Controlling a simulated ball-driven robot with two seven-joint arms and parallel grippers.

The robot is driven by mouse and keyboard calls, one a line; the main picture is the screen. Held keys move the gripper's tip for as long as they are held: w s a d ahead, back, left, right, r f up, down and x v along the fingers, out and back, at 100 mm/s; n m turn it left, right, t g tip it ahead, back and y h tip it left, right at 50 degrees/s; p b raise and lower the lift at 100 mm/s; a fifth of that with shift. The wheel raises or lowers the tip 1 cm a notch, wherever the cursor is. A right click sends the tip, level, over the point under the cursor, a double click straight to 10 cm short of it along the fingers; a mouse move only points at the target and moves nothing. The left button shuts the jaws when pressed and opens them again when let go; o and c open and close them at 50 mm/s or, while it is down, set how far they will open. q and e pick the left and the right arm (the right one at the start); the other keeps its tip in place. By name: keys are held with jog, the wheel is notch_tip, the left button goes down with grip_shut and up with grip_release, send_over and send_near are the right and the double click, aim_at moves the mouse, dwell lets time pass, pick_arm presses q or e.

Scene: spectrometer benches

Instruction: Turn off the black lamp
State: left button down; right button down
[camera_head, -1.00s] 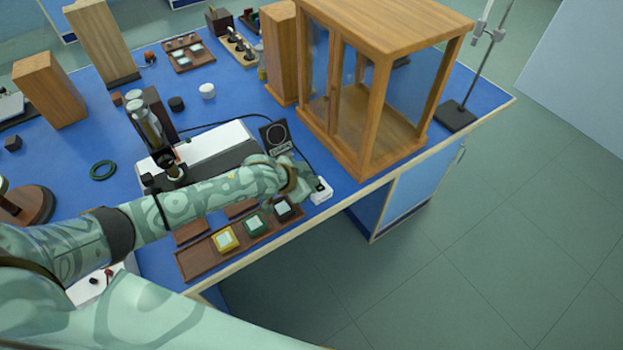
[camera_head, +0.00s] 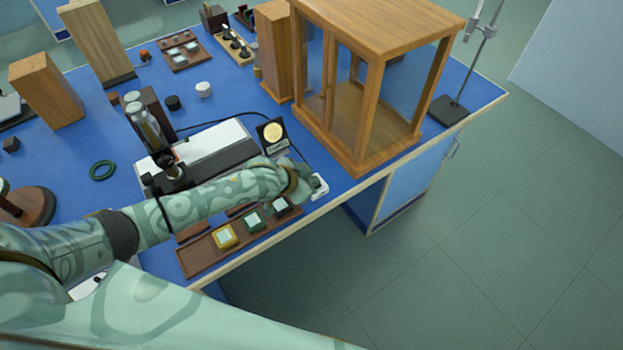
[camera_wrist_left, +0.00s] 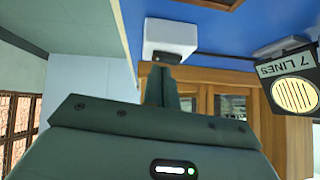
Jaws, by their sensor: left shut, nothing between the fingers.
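A small white switch box (camera_head: 322,187) sits near the front edge of the blue bench; it also shows in the wrist view (camera_wrist_left: 170,38). A small dark part on the box faces my fingers. My left gripper (camera_head: 309,186) is shut and empty, its tips (camera_wrist_left: 165,70) at the box, touching or nearly so. A black cord (camera_head: 298,152) runs towards the box. A dark upright device with a glass tube (camera_head: 148,128) stands behind my left arm; I cannot tell for sure whether it is the black lamp. My right gripper is out of view.
A black plate (camera_wrist_left: 292,88) marked "7 LINES" bears a pale yellow disc. A wooden glass-fronted case (camera_head: 375,95) stands just behind the box. A wooden tray (camera_head: 195,262) of coloured square blocks lies along the front edge. Floor right of the bench is clear.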

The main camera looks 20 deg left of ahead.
pick_arm(q)
jog(key=r+p, duration=0.4)
jog(key=r, duration=0.1)
jog(key=shift+s+d+p, duration=0.1)
jog(key=shift+s+p, duration=0.25)
jog(key=shift+p, duration=0.05)
jog(key=p+v, duration=0.2)
jog(key=v, duration=0.6)
jog(key=shift+s+a, duration=0.3)
jog(key=shift+s, duration=0.15)
jog(key=shift+f, duration=0.1)
